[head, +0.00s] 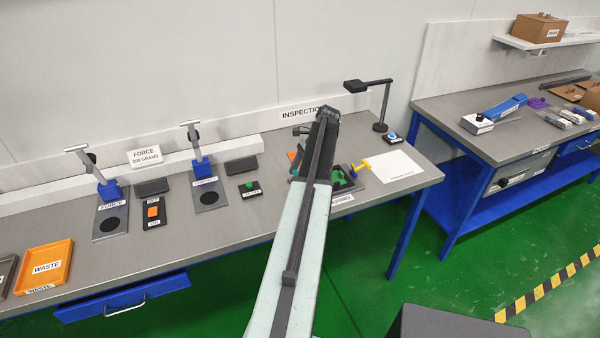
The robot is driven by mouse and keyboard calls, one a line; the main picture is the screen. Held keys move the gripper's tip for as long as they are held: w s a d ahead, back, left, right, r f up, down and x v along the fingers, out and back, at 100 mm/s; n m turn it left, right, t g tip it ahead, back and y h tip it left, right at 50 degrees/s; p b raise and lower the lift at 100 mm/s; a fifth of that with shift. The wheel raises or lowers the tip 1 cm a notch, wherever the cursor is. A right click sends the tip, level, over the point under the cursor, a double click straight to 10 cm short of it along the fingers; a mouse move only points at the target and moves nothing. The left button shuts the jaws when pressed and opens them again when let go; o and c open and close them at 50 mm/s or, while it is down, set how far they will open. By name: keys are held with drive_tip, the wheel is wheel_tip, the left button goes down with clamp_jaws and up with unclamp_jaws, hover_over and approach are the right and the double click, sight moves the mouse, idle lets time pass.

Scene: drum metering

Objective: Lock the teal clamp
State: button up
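No teal clamp can be made out for certain. My raised arm covers the middle of the bench, where a fixture (340,180) with green parts shows only in part, just right of the arm. A yellow handle (361,165) stands out from this fixture. A bit of orange shows on the left side of the arm. A green knob (250,186) sits on a small black plate farther left. My gripper is hidden behind my arm links, so its fingers and its distance to any clamp do not show.
The grey bench (230,226) carries two blue-based stands, the left one (109,191) labelled FORCE, and an orange WASTE tray (43,267) at far left. A white sheet (400,171) and a black lamp stand (380,126) are at right. A second bench (455,110) stands beyond a gap.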

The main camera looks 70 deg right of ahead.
drive_tip(key=p+v, duration=0.7)
drive_tip(key=shift+s+d+r, duration=0.15)
drive_tip(key=shift+r, duration=0.2)
